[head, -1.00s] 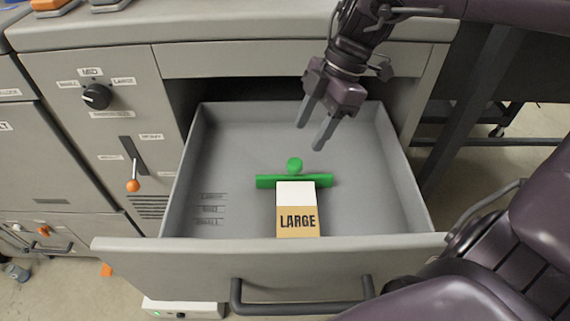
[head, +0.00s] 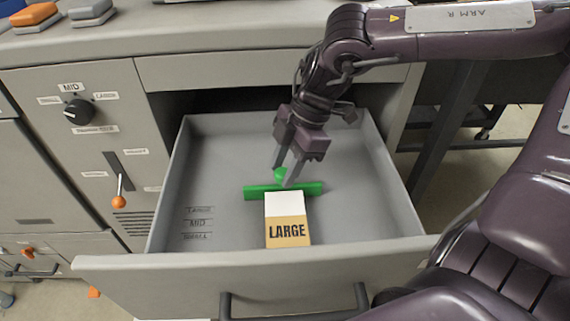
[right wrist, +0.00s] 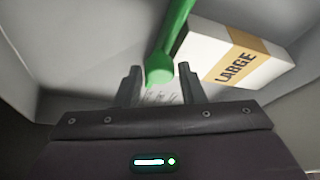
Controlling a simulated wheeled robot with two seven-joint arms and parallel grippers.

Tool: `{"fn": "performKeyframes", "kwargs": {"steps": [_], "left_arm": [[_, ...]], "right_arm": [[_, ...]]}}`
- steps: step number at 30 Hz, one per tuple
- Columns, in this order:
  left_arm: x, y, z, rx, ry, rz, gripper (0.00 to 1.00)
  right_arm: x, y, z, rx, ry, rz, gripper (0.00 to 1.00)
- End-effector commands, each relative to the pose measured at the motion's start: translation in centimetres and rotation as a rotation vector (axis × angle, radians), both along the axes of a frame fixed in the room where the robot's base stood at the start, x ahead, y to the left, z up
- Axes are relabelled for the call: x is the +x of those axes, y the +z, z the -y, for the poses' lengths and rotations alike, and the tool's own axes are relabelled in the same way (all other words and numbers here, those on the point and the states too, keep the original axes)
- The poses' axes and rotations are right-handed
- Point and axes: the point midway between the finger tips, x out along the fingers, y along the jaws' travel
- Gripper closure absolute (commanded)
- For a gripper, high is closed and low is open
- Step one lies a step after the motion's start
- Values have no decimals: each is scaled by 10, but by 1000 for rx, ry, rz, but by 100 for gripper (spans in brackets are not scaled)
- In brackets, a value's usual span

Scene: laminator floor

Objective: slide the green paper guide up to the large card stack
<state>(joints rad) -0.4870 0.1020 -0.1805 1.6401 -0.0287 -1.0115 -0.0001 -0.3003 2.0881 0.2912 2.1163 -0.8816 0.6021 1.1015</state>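My left gripper is out of view.
The grey drawer (head: 170,273) is pulled out, with its walls around the guide and stack. Size labels (head: 197,223) mark its floor at left. A dial (head: 78,112) and an orange-tipped lever (head: 118,201) are on the panel at left. Drawer floor on both sides is clear.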

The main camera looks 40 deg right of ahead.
Motion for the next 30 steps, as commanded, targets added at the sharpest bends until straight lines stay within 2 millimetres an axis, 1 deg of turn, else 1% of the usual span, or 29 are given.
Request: {"fn": "performKeyframes", "kwargs": {"steps": [1,6,8,12,16,23,24,29,30], "left_arm": [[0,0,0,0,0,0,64],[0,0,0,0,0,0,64],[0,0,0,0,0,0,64],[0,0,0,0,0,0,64],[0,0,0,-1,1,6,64],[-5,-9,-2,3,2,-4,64],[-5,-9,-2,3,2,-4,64],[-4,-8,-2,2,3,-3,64],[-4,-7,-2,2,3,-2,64]], "right_arm": [[0,0,0,0,0,0,71],[0,0,0,0,0,0,93],[0,0,0,0,0,0,100],[0,0,0,0,0,0,100],[-8,1,-5,1,2,2,100],[-11,0,-7,2,3,-3,100],[-11,0,-7,3,4,-3,70],[-11,0,-7,1,2,-2,50],[-11,0,-7,1,2,-2,50]]}}
